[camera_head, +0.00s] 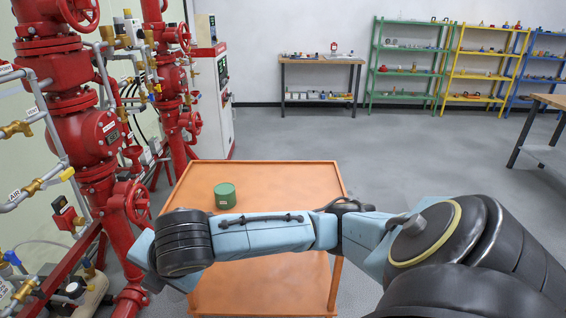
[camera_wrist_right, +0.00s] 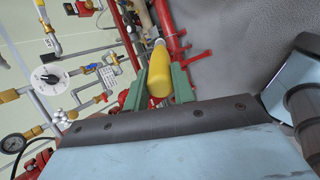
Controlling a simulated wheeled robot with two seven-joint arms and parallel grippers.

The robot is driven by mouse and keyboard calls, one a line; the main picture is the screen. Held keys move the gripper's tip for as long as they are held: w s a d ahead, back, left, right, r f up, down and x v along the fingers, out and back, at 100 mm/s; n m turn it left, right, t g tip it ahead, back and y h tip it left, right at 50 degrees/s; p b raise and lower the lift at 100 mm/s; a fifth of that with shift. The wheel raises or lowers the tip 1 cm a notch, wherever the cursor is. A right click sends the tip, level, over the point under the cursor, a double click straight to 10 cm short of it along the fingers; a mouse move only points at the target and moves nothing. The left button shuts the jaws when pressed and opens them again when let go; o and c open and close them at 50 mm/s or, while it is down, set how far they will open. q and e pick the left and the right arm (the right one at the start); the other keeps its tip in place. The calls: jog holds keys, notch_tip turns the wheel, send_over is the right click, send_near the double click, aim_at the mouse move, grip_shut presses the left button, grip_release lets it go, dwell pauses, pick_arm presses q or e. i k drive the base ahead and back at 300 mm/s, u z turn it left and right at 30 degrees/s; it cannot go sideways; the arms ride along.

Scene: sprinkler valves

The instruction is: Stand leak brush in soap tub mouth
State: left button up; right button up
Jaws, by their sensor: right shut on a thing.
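The soap tub (camera_head: 225,197) is a short dark green round tub standing upright on the orange cart. Its top faces up, but I cannot make out the opening clearly. My right gripper (camera_wrist_right: 159,87) shows in the right wrist view, its green fingers shut on a yellow rounded piece that looks like the handle of the leak brush (camera_wrist_right: 158,76). The brush's far end and bristles cannot be made out. In the head view my right arm crosses in front of the tub, and its gripper is hidden beyond the wrist at the left. My left gripper is not in view.
The orange cart (camera_head: 285,180) has a bare top around the tub. Red valve pipework (camera_head: 92,140) with gauges and brass fittings stands close on the left, near my right wrist. A workbench (camera_head: 322,62) and coloured shelves (camera_head: 408,60) stand far back.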

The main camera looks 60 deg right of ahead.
aim_at(226, 200)
jog(key=z, duration=0.15)
jog(key=k, duration=0.6)
jog(key=z, duration=1.15)
jog(key=i, duration=1.4)
jog(key=u, duration=0.75)
jog(key=i, duration=0.4)
jog(key=u, duration=0.3)
